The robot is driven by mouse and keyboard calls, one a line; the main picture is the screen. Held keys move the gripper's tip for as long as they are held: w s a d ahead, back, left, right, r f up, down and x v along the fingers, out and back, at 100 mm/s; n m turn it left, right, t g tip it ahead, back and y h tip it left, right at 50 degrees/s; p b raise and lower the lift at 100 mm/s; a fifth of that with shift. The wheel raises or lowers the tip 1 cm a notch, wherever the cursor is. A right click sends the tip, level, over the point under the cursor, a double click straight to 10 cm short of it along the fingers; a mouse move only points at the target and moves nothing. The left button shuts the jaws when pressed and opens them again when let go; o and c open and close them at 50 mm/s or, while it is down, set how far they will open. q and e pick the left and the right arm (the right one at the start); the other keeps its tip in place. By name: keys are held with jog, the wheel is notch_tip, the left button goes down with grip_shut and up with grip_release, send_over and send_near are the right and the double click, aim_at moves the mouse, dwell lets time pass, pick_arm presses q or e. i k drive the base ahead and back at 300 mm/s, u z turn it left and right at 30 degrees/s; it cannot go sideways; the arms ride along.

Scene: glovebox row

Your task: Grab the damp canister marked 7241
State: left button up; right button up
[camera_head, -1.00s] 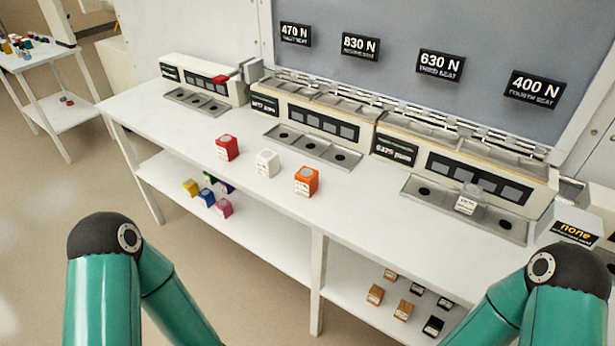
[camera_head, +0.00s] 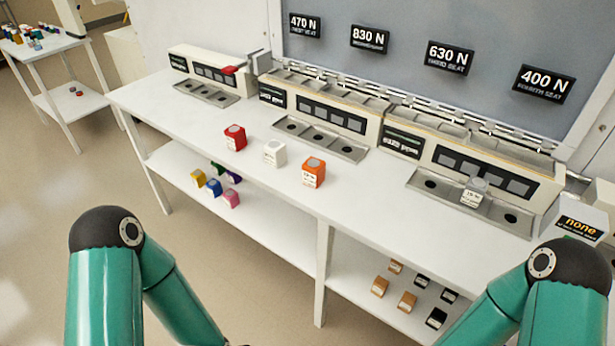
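Three canisters stand on the white bench: a red one (camera_head: 235,138), a white one (camera_head: 274,153) and an orange one (camera_head: 313,172). A further white canister (camera_head: 475,191) with a clear or grey top sits at the right-hand machine's tray. Labels on the canisters are too small to read, so I cannot tell which is marked 7241 or damp. My two green arms show at the lower left and lower right, but neither gripper is in view.
Several coloured canisters (camera_head: 214,187) and several brown and black ones (camera_head: 407,302) stand on the lower shelf. Machines with seat trays (camera_head: 320,140) line the bench's back. A sign reading "none" (camera_head: 581,228) stands at right. The bench front is clear.

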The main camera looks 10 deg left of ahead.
aim_at(313, 169)
jog(key=k, duration=1.15)
jog(key=u, duration=0.35)
jog(key=i, duration=0.35)
jog(key=u, duration=0.65)
jog(key=i, duration=1.9)
jog(key=z, duration=0.85)
jog(key=k, duration=0.65)
jog(key=z, duration=0.2)
jog(key=i, duration=0.65)
jog(key=u, duration=0.05)
